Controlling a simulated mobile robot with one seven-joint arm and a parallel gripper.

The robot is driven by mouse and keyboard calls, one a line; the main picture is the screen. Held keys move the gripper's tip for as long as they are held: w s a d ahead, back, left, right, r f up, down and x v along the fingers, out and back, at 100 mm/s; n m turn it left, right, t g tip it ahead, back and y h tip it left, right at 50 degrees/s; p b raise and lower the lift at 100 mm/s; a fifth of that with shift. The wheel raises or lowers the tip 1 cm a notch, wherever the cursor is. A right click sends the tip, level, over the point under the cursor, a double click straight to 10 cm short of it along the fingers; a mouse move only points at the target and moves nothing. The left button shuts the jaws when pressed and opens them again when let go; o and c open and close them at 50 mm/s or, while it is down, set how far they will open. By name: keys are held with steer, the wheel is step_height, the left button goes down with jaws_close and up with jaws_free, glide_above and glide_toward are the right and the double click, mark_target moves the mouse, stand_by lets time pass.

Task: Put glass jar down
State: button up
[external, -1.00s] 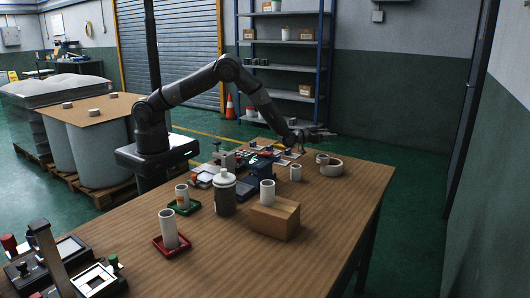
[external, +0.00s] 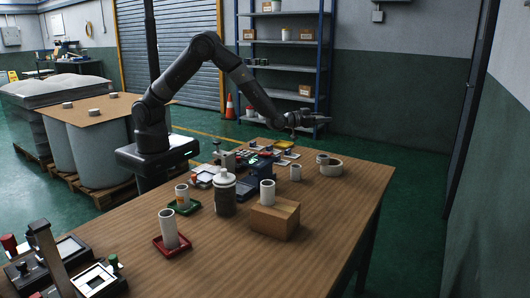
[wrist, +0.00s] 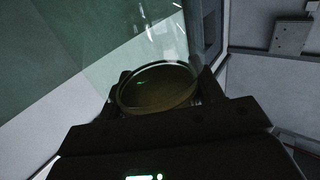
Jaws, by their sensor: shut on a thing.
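The glass jar (wrist: 157,88) shows in the wrist view as a dark, see-through round shape with a pale rim. It sits between the two fingers of my gripper (wrist: 162,84), which is shut on it. In the external view my gripper (external: 318,119) is in the air above the far right part of the wooden table (external: 340,200). There the jar is too small and dark to make out.
The right front tabletop is clear.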

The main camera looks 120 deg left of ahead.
steer(key=shift+d+r, duration=0.25)
